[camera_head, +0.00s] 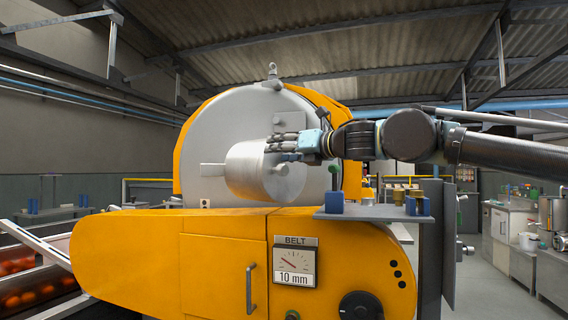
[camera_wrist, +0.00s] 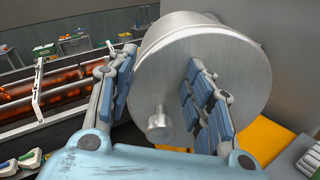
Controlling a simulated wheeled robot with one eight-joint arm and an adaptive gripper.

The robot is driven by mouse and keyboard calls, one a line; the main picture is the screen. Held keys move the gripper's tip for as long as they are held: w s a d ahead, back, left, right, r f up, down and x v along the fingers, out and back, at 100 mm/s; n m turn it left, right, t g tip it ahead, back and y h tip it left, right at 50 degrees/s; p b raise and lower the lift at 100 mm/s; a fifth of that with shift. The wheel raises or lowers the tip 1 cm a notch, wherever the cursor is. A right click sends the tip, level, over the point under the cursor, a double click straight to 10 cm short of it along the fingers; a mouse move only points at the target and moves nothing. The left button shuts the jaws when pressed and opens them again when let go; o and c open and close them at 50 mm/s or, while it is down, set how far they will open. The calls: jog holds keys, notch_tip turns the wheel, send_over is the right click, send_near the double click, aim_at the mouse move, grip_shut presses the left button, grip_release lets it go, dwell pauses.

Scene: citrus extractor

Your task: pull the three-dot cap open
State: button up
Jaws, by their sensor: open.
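A large brushed-steel cylinder cap (camera_head: 245,172) sticks out from the round grey machine face, with a small knob (camera_head: 281,168) on its flat end. I cannot make out dots on this cap. In the wrist view the cap's round end face (camera_wrist: 220,60) fills the middle, and its knob (camera_wrist: 159,124) stands low between my fingers. My gripper (camera_head: 277,146) is at the upper right of the cap. In the wrist view my gripper (camera_wrist: 160,60) is open, one finger by the left rim and the other before the end face. Contact is unclear.
Three black dots (camera_head: 397,274) mark the yellow housing (camera_head: 215,265) below, beside the BELT gauge (camera_head: 295,262). A grey shelf (camera_head: 375,212) with blue blocks juts out below my arm. A conveyor with oranges (camera_head: 35,275) lies at left.

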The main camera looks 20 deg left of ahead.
jog(key=shift+r, duration=0.65)
jog(key=shift+w+d+r, duration=0.1)
jog(key=shift+w+r, duration=0.1)
jog(key=shift+r, duration=1.2)
jog(key=shift+w, duration=0.1)
